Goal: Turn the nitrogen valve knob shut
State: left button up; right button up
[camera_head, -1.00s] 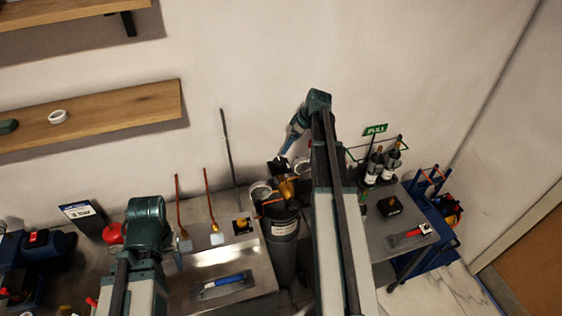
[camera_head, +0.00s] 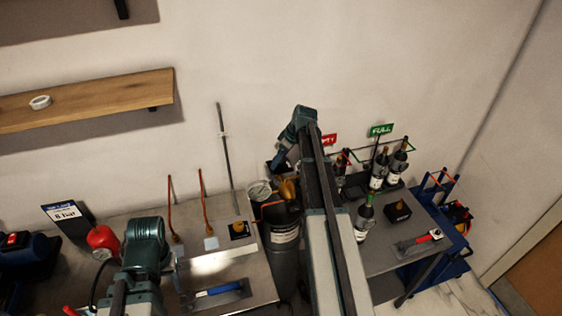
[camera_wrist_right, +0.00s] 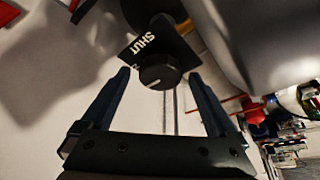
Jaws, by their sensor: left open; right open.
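The nitrogen valve knob (camera_wrist_right: 160,74) is black and round with a pale pointer line, in the right wrist view. Behind it is a black plate (camera_wrist_right: 146,44) marked SHUT. My right gripper (camera_wrist_right: 158,76) is open, with the knob in line between its fingertips, apparently just beyond them; no contact shows. In the head view, a brass-coloured valve body (camera_head: 287,188) sits above a dark cylinder (camera_head: 284,262); my right arm partly hides this area. My left gripper (camera_head: 176,268) is open and looks empty beside the metal bench, partly hidden by its wrist.
A round gauge (camera_head: 259,190) stands left of the valve. Several bottles (camera_head: 378,168) stand on the right table (camera_head: 372,252), under a green FULL sign (camera_head: 381,129). A trowel (camera_head: 217,291) lies on the left bench. A wooden shelf (camera_head: 120,95) is on the wall.

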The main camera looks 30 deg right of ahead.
jog(key=shift+c, duration=0.2)
jog(key=c, duration=1.3)
jog(key=m, duration=0.2)
jog(key=m+h, duration=0.1)
jog(key=m, duration=0.1)
jog(key=shift+s+a+h, duration=0.1)
jog(key=shift+a+h, duration=0.1)
jog(key=shift+h, duration=0.1)
jog(key=m+h, duration=0.1)
jog(key=m, duration=0.3)
jog(key=shift+a+m+h, duration=0.1)
jog(key=shift+m+h, duration=0.2)
jog(key=shift+h, duration=0.1)
jog(key=m+h, duration=0.1)
jog(key=m, duration=0.4)
jog(key=shift+a+g+h, duration=0.1)
jog(key=shift+g+h, duration=0.2)
jog(key=shift+h, duration=0.1)
jog(key=shift+w+m+g+h, duration=0.15)
jog(key=shift+m+g, duration=0.1)
jog(key=shift+m, duration=0.65)
jog(key=shift+w+m+g+h, duration=0.15)
jog(key=shift+m+g, duration=0.1)
jog(key=shift+m, duration=0.65)
jog(key=shift+s, duration=0.15)
